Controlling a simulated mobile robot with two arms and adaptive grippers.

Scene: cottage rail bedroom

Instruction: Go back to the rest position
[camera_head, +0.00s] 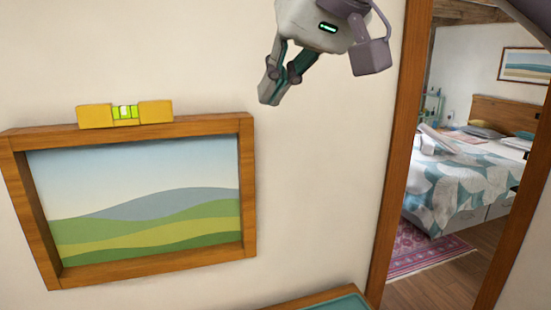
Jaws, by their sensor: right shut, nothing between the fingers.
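My right gripper (270,96) hangs at the top centre of the head view, in front of the plain wall. Its fingers point down and to the left, and they are shut with nothing held. It is apart from the picture frame, above and to the right of it. A wooden-framed landscape picture (150,217) hangs on the wall at the left. A yellow spirit level (95,116) with a green vial rests on the frame's top edge. My left gripper is not in view.
A mirror or doorway with a wooden frame (397,160) stands at the right, showing a bed (455,180) and a pink rug (425,250). A teal-topped wooden surface (340,303) shows at the bottom edge. The wall between picture and wooden frame is clear.

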